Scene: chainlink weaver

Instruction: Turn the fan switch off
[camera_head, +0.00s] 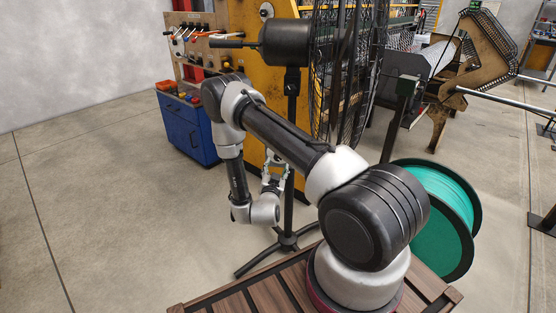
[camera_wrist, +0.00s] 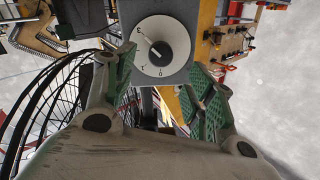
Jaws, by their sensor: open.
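The fan switch is a round white dial (camera_wrist: 161,46) on a grey box (camera_wrist: 190,72) in the wrist view. It has printed numbers around it, with a 0 at the bottom edge and a 3 at the upper left. A small dark pointer mark near its middle seems to aim at the upper left. My gripper (camera_wrist: 158,98) is open, its green-padded fingers spread below and either side of the dial, apart from it. In the head view my gripper (camera_head: 275,178) is beside the fan's pole (camera_head: 290,125). The fan motor (camera_head: 286,42) is above; the dial is hidden there.
The fan's wire cage (camera_head: 340,75) stands right of the pole, and shows in the wrist view (camera_wrist: 55,105). The fan's tripod foot (camera_head: 287,242) is on the floor. A blue cabinet (camera_head: 190,132) stands behind left, a green spool (camera_head: 440,205) right. Floor on the left is clear.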

